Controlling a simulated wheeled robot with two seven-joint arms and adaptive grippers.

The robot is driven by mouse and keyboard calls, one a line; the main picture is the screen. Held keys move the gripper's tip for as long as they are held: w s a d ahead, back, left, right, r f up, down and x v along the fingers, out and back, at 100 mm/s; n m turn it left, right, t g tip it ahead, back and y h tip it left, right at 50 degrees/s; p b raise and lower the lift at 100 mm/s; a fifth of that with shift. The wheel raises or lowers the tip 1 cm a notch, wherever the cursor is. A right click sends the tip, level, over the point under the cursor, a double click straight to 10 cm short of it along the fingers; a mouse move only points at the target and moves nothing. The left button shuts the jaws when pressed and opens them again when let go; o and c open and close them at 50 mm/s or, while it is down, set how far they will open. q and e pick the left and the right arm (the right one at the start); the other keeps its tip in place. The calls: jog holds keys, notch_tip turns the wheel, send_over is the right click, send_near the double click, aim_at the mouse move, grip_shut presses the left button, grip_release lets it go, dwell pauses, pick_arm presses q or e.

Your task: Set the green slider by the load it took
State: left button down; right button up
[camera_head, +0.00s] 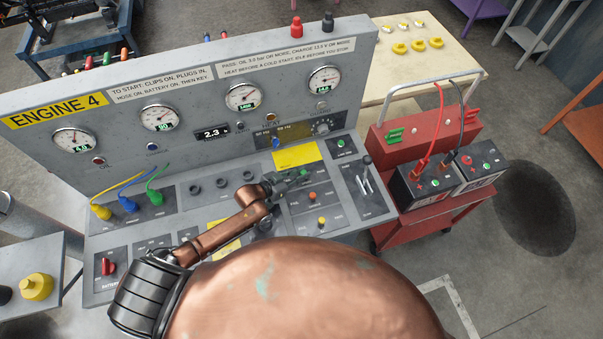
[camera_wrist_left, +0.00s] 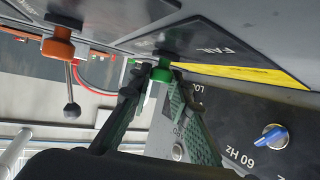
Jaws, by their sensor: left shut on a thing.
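My left gripper (camera_head: 294,180) reaches over the sloping desk of the engine 4 panel. In the left wrist view its two fingers (camera_wrist_left: 158,82) are closed around a small green knob (camera_wrist_left: 161,69), which I take to be the green slider, beside a label ending in "FAIL". In the head view the fingers largely hide the green slider. An orange knob (camera_head: 312,196) and a yellow knob (camera_head: 321,222) stand on the desk below it. A small display (camera_head: 212,133) on the upright panel appears to read 2.3. My right gripper is not in view.
Round gauges (camera_head: 244,96) line the upright panel. A blue selector knob (camera_head: 276,143) and a yellow label (camera_head: 297,156) are close behind the gripper. Two metal levers (camera_head: 364,180) stand to its right. A red cart (camera_head: 420,219) with batteries stands beside the desk.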

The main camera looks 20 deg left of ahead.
pick_arm(q)
jog(key=shift+d+r, duration=0.1)
jog(key=shift+r, duration=0.05)
jog(key=shift+w+d, duration=0.1)
jog(key=w+d, duration=0.2)
jog(key=d, duration=0.1)
jog(key=shift+r, duration=0.1)
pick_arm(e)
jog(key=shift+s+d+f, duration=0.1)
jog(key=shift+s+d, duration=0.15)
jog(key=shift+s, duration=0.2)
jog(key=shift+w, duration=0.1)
pick_arm(q)
jog(key=c, duration=1.8)
grip_release()
jog(key=shift+s, duration=0.1)
jog(key=shift+o, duration=0.2)
jog(key=shift+a, duration=0.1)
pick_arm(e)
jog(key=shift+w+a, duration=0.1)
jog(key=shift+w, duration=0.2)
pick_arm(q)
jog(key=shift+s+a, duration=0.1)
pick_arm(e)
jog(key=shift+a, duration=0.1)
